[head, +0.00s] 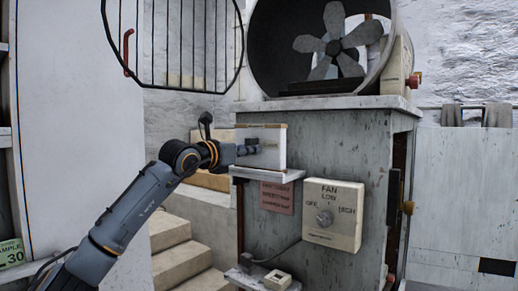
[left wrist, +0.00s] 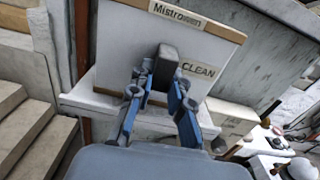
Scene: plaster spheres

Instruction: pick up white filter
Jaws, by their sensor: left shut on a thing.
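The white filter (head: 274,134) is a flat white panel with a wooden top edge. It stands upright at a small ledge (head: 266,173) on the left part of the grey cabinet's front. In the left wrist view the filter (left wrist: 125,50) carries labels, one reading CLEAN, and a dark block-shaped handle (left wrist: 168,62) on its face. My left gripper (head: 249,149) is at the filter's face, its fingers (left wrist: 160,86) closed on that handle. The filter's lower part is partly hidden by the gripper in the wrist view. My right gripper is not in view.
A fan (head: 334,45) in a round housing sits on top of the grey cabinet (head: 345,130). A round wire guard (head: 180,45) hangs at upper left. A fan switch box (head: 333,213) is on the cabinet front. Pale steps (head: 170,232) lie at lower left.

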